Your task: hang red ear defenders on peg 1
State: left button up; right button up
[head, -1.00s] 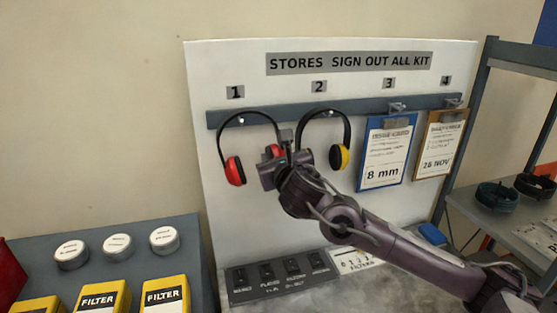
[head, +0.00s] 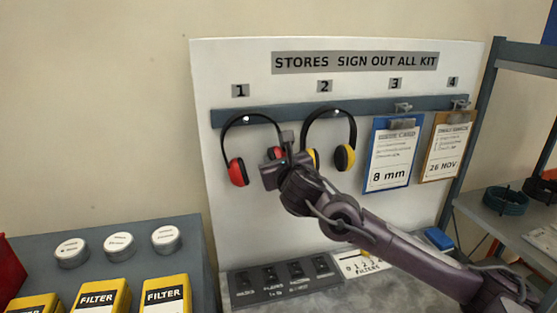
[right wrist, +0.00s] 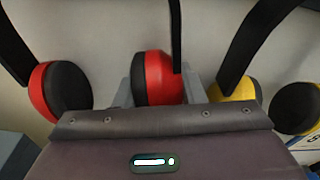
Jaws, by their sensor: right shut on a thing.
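The red ear defenders (head: 238,172) are at peg 1 (head: 246,119), under the label "1", with their black headband around the peg and the cups hanging below. Whether the band bears on the peg I cannot tell. My right gripper (head: 279,153) is shut on their right cup. In the right wrist view that red cup (right wrist: 155,78) sits between the grey fingers, and the other red cup (right wrist: 52,92) hangs free at the left. My left gripper is not in view.
Yellow ear defenders (head: 344,157) hang on peg 2, close to the right of my gripper. Blue (head: 391,160) and brown (head: 446,150) clipboards hang on pegs 3 and 4. A switch panel (head: 283,281) lies below. Yellow filter boxes (head: 166,294) stand at the lower left.

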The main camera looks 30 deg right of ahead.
jog(key=o, duration=1.3)
jog(key=shift+s, duration=0.15)
jog(key=shift+s+a, duration=0.15)
jog(key=shift+s, duration=0.15)
jog(key=b+v, duration=0.1)
jog(key=v, duration=0.6)
jog(key=shift+r, duration=0.1)
